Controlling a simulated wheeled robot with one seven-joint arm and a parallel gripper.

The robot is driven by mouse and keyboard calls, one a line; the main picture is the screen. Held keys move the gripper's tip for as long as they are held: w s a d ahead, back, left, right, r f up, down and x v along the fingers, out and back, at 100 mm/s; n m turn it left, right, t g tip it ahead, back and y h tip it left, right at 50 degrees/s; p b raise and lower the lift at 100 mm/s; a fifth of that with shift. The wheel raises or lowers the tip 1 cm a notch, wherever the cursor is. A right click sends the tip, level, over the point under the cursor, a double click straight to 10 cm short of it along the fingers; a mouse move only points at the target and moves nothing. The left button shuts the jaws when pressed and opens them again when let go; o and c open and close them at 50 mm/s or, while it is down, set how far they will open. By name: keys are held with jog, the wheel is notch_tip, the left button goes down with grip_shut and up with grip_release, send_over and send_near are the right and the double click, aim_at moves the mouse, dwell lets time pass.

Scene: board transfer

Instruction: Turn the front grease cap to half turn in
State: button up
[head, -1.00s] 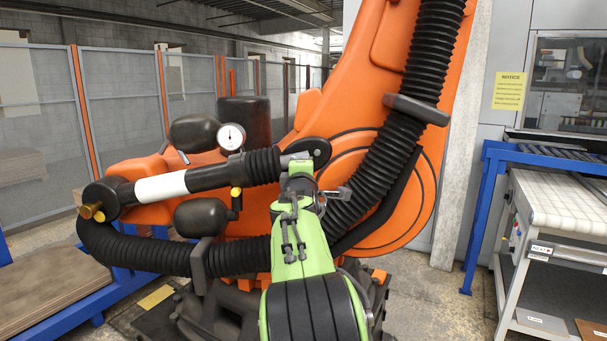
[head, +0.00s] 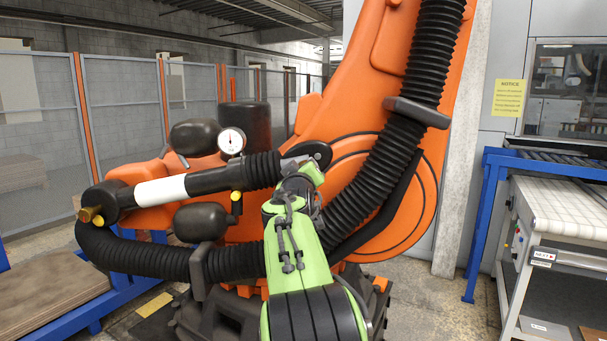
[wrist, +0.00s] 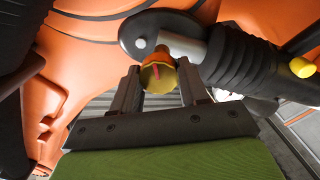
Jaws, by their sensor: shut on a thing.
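The grease cap (wrist: 158,76) is a small yellow-gold cup with a red mark on its face and an orange collar behind it. It sits below the dark rounded end of the cylinder rod in the wrist view. My gripper (wrist: 160,84) has one finger on each side of the cap and is shut on it. In the head view my green wrist reaches the rod end, and hides the cap and my fingertips. I cannot tell the cap's exact turn angle.
A black cylinder with a white band (head: 160,190) and a dial gauge (head: 231,141) lie left of my wrist. A ribbed black hose (head: 360,185) runs close on the right, before the orange robot arm (head: 350,90). Brass fittings (head: 91,216) sit at the cylinder's far left end.

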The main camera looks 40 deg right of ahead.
jog(key=m, duration=0.4)
jog(key=shift+d+f+m, duration=0.1)
jog(key=shift+m, duration=0.2)
jog(key=shift+m+g, duration=0.3)
jog(key=shift+m, duration=1.1)
jog(key=shift+f, duration=0.1)
jog(key=o, duration=1)
jog(key=shift+o, duration=0.2)
